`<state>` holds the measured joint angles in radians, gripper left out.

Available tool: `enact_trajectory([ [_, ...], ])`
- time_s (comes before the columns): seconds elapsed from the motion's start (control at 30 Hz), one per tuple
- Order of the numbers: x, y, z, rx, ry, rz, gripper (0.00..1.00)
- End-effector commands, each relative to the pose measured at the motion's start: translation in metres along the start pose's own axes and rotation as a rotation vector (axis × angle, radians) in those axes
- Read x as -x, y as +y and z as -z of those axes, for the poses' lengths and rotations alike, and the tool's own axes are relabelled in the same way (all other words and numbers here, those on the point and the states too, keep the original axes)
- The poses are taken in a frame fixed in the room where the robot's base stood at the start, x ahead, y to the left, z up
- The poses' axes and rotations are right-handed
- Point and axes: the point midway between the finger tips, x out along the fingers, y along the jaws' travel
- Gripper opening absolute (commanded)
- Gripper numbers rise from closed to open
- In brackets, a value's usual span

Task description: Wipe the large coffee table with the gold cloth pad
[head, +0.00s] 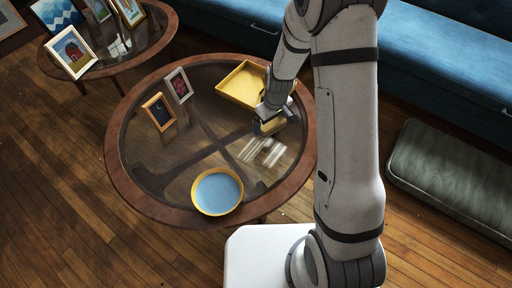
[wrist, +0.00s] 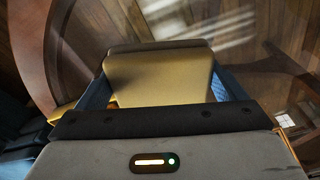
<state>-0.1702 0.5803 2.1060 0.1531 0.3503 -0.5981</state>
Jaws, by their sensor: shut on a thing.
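The large coffee table (head: 117,165) has a round glass top in a brown wooden rim. My gripper (head: 270,124) is over the right part of the glass, close to the surface. It is shut on the gold cloth pad (wrist: 160,80), which fills the space between the fingers in the wrist view. In the head view the pad (head: 268,128) shows only as a small gold patch under my gripper. I cannot tell whether the pad touches the glass.
On the glass are a yellow tray (head: 243,82) just behind my gripper, a yellow-rimmed blue bowl (head: 217,191) at the front, and two small picture frames (head: 159,111) (head: 179,86) at the left. The middle of the glass is clear. A blue sofa (head: 430,50) stands behind.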

Motion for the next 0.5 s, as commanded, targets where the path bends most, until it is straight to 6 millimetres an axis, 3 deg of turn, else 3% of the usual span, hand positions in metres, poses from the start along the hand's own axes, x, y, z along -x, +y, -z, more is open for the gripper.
enact_trajectory([
  [0.2, 0.019, 0.0, 0.002, 0.0, 0.0, 0.0, 0.54],
  [0.5, 0.022, 0.0, 0.003, 0.0, 0.0, 0.0, 0.54],
])
